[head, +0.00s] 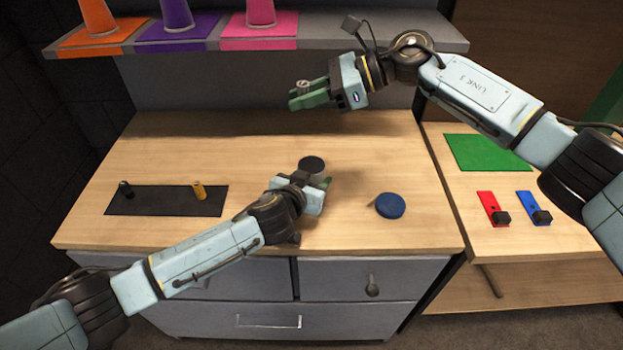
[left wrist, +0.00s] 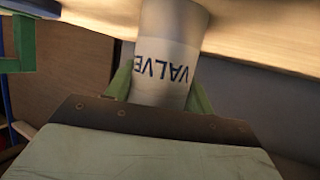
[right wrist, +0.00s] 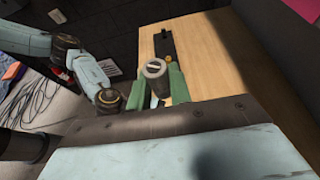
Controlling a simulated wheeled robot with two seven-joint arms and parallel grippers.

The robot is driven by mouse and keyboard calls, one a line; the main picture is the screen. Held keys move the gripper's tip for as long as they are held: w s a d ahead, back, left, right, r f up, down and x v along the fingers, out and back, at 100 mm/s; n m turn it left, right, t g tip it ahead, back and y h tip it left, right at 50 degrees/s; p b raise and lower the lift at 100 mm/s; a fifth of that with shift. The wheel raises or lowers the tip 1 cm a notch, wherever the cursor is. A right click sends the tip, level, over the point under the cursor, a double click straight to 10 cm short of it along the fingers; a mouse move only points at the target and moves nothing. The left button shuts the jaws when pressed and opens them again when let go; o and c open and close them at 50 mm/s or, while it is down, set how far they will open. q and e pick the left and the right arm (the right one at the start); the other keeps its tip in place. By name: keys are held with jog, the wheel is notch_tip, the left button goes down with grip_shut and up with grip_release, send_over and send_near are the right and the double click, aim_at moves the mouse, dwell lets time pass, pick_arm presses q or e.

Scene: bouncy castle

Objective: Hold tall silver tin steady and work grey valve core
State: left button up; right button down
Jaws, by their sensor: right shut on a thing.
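The tall silver tin (left wrist: 165,50), marked VALVE, stands between the green fingers of my left gripper (left wrist: 160,95) in the left wrist view. The fingers lie close along both sides; I cannot tell whether they press on it. In the head view its dark round top (head: 312,164) shows just behind my left gripper (head: 322,184). My right gripper (head: 308,94) is shut on the grey valve core (head: 303,87), above and behind the tin, apart from it. The core also shows between the fingers in the right wrist view (right wrist: 155,68).
A black mat (head: 150,201) at left bears a black cylinder (head: 125,189) and a yellow one (head: 199,190). A blue disc (head: 390,206) lies right of the tin. A shelf (head: 350,45) with coloured cones overhangs the back. A side table bears a green mat (head: 487,153).

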pick_arm(q)
jog(key=c, duration=0.5)
pick_arm(e)
jog(key=a+r+m+t, duration=0.3)
jog(key=a+r, duration=0.1)
jog(key=d+f+m+t+h, duration=0.2)
jog(key=d+f+m+t, duration=0.1)
jog(key=f, duration=0.4)
jog(key=d+f+m+t+h, duration=0.1)
jog(key=d+f+m+t, duration=0.2)
jog(key=f, duration=0.5)
jog(key=shift+d+t+h, duration=0.3)
jog(key=shift+d+h, duration=0.1)
jog(key=shift+d, duration=0.2)
jog(key=shift+s, duration=0.1)
